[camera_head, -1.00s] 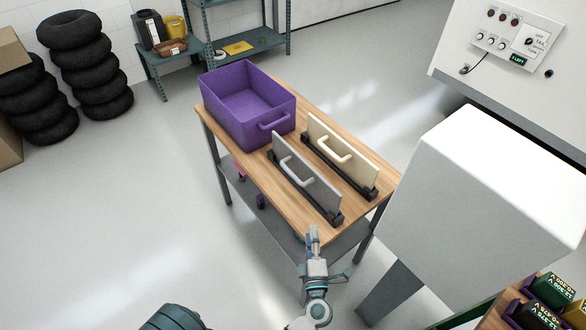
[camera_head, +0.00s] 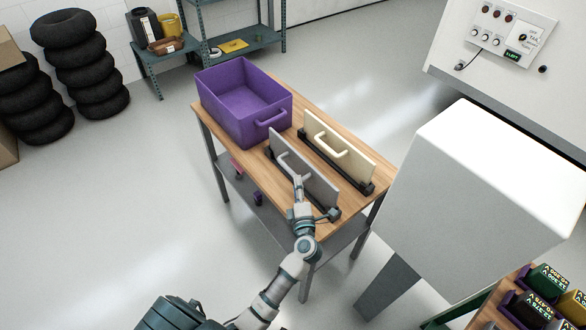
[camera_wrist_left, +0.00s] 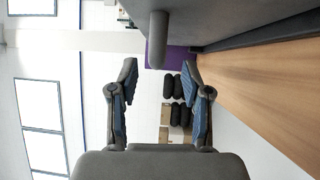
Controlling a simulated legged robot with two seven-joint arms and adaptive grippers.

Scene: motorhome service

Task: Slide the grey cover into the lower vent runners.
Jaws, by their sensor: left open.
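The grey cover (camera_head: 313,183) stands upright in a black rack on the wooden table, with a light handle on its near face. In the left wrist view the cover (camera_wrist_left: 220,8) fills the top right, and its handle (camera_wrist_left: 157,40) sticks down just beyond the fingertips. My left gripper (camera_head: 298,180) is at the handle in the head view and partly hides it. In the left wrist view my left gripper (camera_wrist_left: 160,75) is open, with nothing visible between its fingers. The lower vent runners cannot be made out. My right gripper is not in view.
A cream cover (camera_head: 338,148) with a handle stands in a second rack close behind the grey one. A purple bin (camera_head: 233,128) sits at the table's far left end. A white block-shaped body (camera_head: 480,195) stands close right of the table. Floor left of the table is clear.

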